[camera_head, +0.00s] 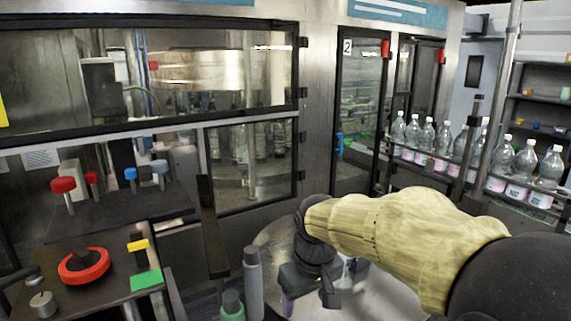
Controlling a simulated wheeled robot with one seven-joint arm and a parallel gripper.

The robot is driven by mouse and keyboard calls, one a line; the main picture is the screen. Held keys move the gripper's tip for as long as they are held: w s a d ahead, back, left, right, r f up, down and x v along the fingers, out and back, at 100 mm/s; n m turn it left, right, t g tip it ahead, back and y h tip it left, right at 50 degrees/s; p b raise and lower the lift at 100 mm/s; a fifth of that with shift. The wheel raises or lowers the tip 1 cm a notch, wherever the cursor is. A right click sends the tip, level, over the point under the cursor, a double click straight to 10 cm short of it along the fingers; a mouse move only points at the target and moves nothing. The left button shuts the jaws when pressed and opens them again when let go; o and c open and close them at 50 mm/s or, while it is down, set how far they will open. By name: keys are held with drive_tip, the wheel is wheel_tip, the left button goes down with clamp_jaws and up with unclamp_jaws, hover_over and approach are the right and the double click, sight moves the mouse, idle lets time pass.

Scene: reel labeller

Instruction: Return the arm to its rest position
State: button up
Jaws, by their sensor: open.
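My arm reaches in from the right edge, in a pale yellow cover, and bends down at a black wrist. My gripper (310,298) is below the wrist, low in the middle of the view, pointing down over a pale round surface (385,298). It is open. Its fingers are dark and partly hard to make out, and I see nothing clearly held between them. Something small and pale shows just right of it, too unclear to name.
Glazed machine doors (250,165) line the back. Clear bottles (524,165) stand in a row at right.

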drive_tip(key=s+d+f+m, duration=0.5)
drive_tip(key=s+d+f, duration=0.4)
drive_tip(key=d+f, duration=0.2)
drive_tip(key=shift+d+f+m+t+h, duration=0.15)
drive_tip(key=shift+f+m+t+h, duration=0.2)
drive_tip(key=shift+f, duration=0.55)
drive_tip(key=shift+s, duration=0.1)
